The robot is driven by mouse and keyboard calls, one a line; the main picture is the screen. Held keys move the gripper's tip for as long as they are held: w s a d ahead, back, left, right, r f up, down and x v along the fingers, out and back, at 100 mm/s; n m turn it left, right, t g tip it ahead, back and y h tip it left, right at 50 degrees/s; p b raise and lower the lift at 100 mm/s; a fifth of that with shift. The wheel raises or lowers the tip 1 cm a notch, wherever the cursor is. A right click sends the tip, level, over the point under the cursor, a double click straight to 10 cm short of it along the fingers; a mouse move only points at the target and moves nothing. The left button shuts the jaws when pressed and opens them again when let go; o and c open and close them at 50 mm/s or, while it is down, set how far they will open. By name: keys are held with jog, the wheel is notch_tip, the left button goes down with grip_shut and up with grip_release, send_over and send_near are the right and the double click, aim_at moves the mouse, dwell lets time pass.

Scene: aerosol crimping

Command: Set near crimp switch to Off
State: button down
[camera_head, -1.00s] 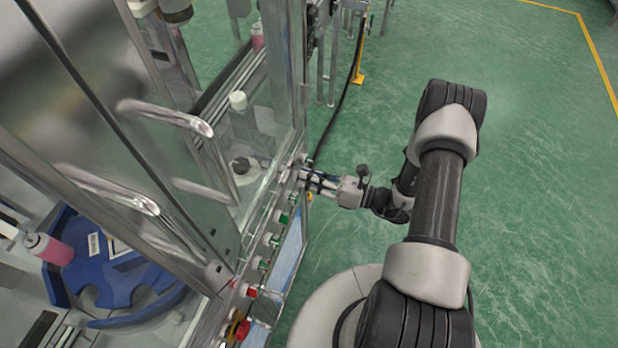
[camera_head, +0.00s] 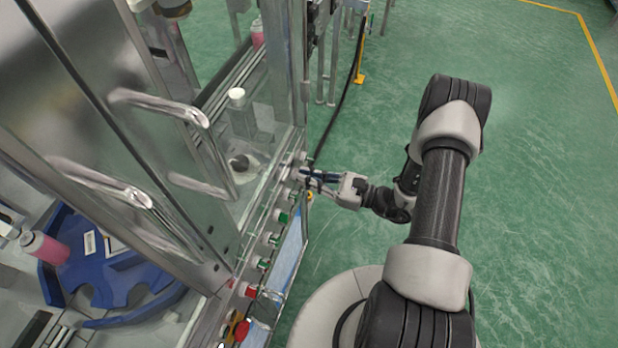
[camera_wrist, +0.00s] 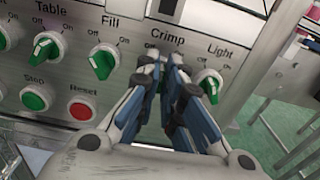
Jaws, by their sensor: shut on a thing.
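In the wrist view, a light metal panel (camera_wrist: 90,20) carries a row of labelled green knobs. My gripper (camera_wrist: 165,68) is at the panel under the "Crimp" label, with its fingers closed around the crimp switch. The fingers hide most of that switch, so its pointer direction cannot be read. In the head view, my gripper (camera_head: 302,174) reaches the far end of the control strip from the right.
The Light knob (camera_wrist: 209,82) sits close to the right of my fingers, and the Fill knob (camera_wrist: 103,62) to the left. The Table knob (camera_wrist: 46,46), Stop button (camera_wrist: 36,98) and red Reset button (camera_wrist: 82,109) are further left. Green floor (camera_head: 540,180) is open to the right.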

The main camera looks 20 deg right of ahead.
jog(key=n+b, duration=0.1)
jog(key=n, duration=0.4)
jog(key=shift+s+a+n, duration=0.1)
jog(key=shift+n, duration=0.2)
dwell(0.4)
jog(key=c, duration=1.7)
grip_release()
jog(key=v, duration=1.2)
